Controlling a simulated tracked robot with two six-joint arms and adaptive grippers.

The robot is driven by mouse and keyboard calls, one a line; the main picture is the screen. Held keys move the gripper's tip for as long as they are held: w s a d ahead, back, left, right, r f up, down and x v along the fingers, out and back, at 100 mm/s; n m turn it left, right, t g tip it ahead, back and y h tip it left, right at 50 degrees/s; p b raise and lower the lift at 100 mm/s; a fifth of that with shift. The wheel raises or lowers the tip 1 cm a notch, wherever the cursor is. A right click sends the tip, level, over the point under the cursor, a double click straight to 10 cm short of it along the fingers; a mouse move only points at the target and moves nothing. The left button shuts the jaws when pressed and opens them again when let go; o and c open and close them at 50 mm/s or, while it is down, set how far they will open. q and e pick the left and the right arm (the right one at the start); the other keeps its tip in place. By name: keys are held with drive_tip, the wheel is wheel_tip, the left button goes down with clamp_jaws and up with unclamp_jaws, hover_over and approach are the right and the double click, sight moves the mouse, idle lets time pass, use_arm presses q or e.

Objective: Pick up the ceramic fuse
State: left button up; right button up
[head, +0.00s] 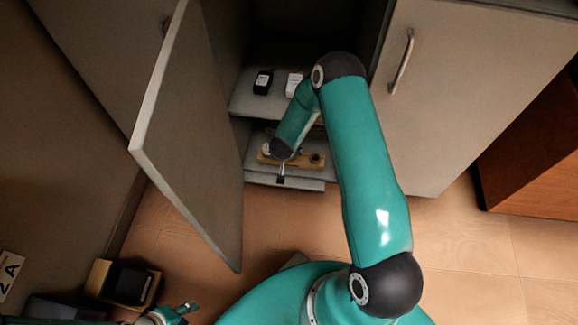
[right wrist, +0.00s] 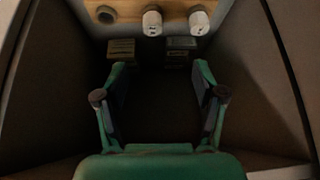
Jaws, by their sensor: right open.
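In the right wrist view a wooden board (right wrist: 126,8) runs along the top edge. Two white cylinders with dark marks, the left one (right wrist: 152,23) and the right one (right wrist: 199,21), look like ceramic fuses on it. My right gripper (right wrist: 160,78) is open and empty, apart from the cylinders, which lie beyond its fingertips. In the head view my right arm reaches into the open cabinet, over the board (head: 268,158) on the lower shelf; its wrist hides part of the board. My left gripper (head: 176,311) is low at the left, its finger gap unclear.
The open cabinet door (head: 190,140) stands left of my right arm. A dark box (head: 263,82) and a white box (head: 294,84) sit on the upper shelf (head: 244,101). A box with a dark top (head: 126,283) is on the floor at the lower left.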

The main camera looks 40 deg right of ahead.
drive_tip(key=shift+m+h, duration=0.3)
drive_tip(key=shift+h, duration=0.1)
drive_tip(key=b+x, duration=0.1)
drive_tip(key=x, duration=0.3)
drive_tip(key=d+b+x, duration=0.1)
drive_tip(key=b+x, duration=0.1)
drive_tip(key=x, duration=0.3)
drive_tip(key=s+b+x, duration=0.1)
drive_tip(key=b+x, duration=0.1)
drive_tip(key=x, duration=0.3)
drive_tip(key=shift+d, duration=0.25)
drive_tip(key=b+x, duration=0.2)
drive_tip(key=x, duration=0.1)
drive_tip(key=b+x, duration=0.1)
drive_tip(key=x, duration=0.1)
drive_tip(key=shift+w+a+f, duration=0.1)
drive_tip(key=shift+w+a, duration=0.05)
drive_tip(key=shift+a, duration=0.25)
drive_tip(key=shift+w+d+f, duration=0.15)
use_arm(q)
wheel_tip(320, 180, down, 9)
drive_tip(key=shift+f, duration=0.2)
use_arm(e)
drive_tip(key=c, duration=1.2)
